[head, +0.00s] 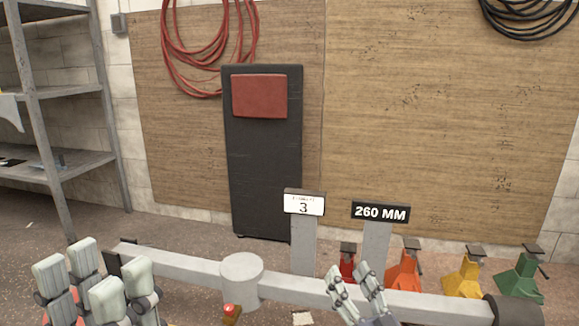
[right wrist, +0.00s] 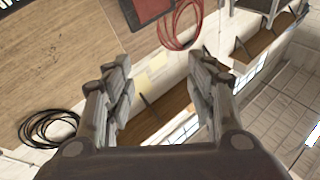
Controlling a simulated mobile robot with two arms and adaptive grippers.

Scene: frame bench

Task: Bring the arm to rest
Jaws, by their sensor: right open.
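My right gripper (head: 357,285) points up at the bottom of the head view, in front of the grey beam (head: 185,266). In the right wrist view its two fingers (right wrist: 160,75) stand wide apart with nothing between them. My left gripper (head: 97,275) points up at the lower left of the head view, in front of the beam's left end. Its two fingers are spread, with no held object visible. Bits of red show low behind it, too hidden to name.
The beam carries a grey cylinder (head: 242,277), a "3" sign (head: 304,205) and a "260 MM" sign (head: 380,213). Behind it stand red, orange, yellow and green stands (head: 520,280). A black panel (head: 263,175) leans on the wall. Metal shelving (head: 60,90) is at left.

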